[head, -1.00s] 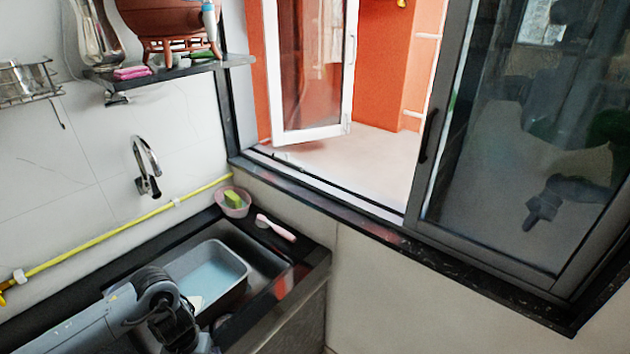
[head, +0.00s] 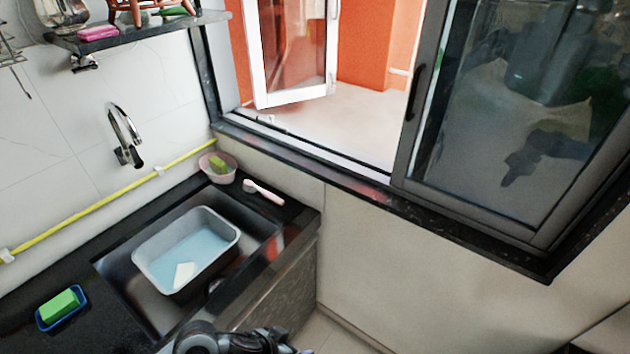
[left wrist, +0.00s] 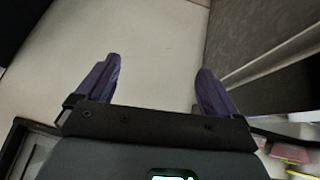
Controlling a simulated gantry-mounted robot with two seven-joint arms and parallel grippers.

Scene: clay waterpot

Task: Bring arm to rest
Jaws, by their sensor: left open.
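My left gripper shows in the left wrist view (left wrist: 157,68), with two purple fingers spread wide and nothing between them. It points at a pale surface. In the head view, part of my dark arm (head: 235,340) shows at the bottom edge, in front of the sink counter. Its fingers are mostly cut off there. My right gripper is in neither view.
A sink (head: 118,264) holds a grey basin (head: 238,234) with bluish water and a white piece. A green sponge (head: 60,305) lies left. A pink bowl (head: 207,168) and brush (head: 262,192) sit behind. A shelf (head: 140,31) and window frame (head: 300,166) bound the space.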

